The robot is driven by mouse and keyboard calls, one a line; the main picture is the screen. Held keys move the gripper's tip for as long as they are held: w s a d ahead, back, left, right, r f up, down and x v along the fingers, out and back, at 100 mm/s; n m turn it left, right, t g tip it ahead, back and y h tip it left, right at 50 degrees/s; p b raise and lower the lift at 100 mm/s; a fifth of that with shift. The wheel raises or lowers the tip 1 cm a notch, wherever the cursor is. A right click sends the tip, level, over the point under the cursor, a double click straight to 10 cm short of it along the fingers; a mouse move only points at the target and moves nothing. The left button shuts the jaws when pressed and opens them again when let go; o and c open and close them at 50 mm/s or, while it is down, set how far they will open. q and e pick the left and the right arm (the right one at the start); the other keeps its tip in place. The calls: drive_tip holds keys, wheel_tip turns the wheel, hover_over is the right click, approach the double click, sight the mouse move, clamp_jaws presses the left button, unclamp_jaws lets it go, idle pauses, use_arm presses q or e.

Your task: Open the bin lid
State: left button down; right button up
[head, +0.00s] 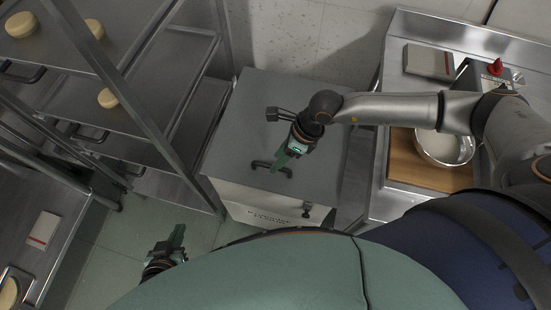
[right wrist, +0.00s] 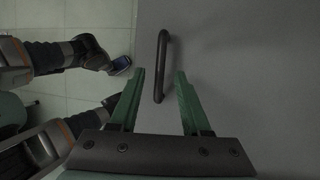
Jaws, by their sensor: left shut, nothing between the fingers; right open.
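The bin (head: 275,125) is a grey box with a flat, closed lid and printing on its front. A dark bar handle (head: 271,169) sits near the front of the lid. My right gripper (head: 281,163) is over the lid with its green fingers pointing at the handle. In the right wrist view the handle (right wrist: 161,66) stands upright in the picture, just beyond and between the open fingertips (right wrist: 160,72). I cannot tell if the fingers touch it. My left gripper (head: 177,232) is low, in front and left of the bin, shut and empty.
A metal rack (head: 150,95) with round, cheese-like pieces stands left of the bin. A steel counter (head: 396,80) on the right holds a wooden board (head: 404,165), a metal bowl (head: 445,150) and a flat box (head: 428,61). Tiled floor (head: 110,262) is free at front left.

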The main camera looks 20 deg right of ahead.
drive_tip(key=shift+x, duration=1.1)
clamp_jaws()
idle(0.7)
